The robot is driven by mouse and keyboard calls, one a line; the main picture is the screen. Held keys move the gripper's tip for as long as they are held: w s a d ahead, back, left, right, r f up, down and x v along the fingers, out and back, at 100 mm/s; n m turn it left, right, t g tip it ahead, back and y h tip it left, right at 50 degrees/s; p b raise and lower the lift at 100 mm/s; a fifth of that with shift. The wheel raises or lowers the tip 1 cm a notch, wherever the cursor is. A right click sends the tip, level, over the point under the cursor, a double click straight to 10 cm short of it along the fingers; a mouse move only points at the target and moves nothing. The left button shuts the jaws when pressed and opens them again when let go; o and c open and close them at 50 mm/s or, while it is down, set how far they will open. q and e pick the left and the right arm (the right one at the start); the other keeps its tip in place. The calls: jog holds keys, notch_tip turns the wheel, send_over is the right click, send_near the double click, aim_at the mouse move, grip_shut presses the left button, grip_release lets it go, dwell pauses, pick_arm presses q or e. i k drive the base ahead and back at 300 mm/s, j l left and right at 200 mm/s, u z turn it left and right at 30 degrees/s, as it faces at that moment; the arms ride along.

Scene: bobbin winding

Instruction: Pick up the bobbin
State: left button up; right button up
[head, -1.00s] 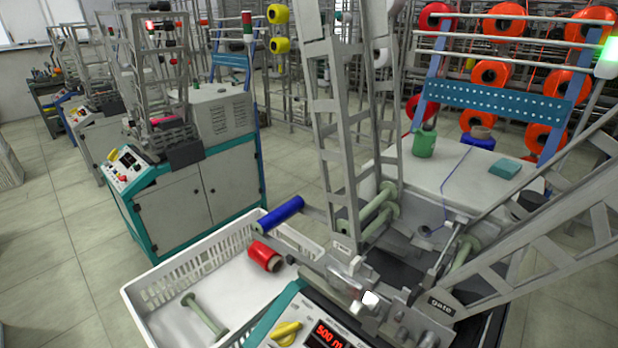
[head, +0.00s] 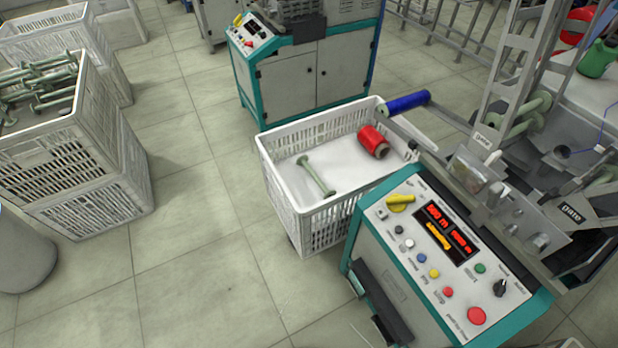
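An empty pale green bobbin (head: 316,176) lies on the floor of the white crate in front of the winding machine. A bobbin wound with red thread (head: 373,141) lies in the same crate, near its right end. A bobbin wound with blue thread (head: 407,102) is held on the machine's arm above the crate's far right corner. Many empty green bobbins (head: 42,88) are heaped in a white crate at the left. Neither of my grippers shows in the head view.
The white crate (head: 277,189) stands against the winding machine's control panel (head: 449,250), which has buttons and a red display. Stacked white crates (head: 90,190) stand at the left. Tiled floor (head: 200,250) between them is clear. Another teal-edged machine (head: 305,78) stands behind.

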aim_at(303, 160)
jog(key=i+j+z, duration=0.45)
jog(key=j+z, duration=0.15)
jog(key=i+j+z, duration=0.3)
jog(key=j, duration=0.2)
jog(key=k+l, duration=0.05)
jog(key=k, duration=0.05)
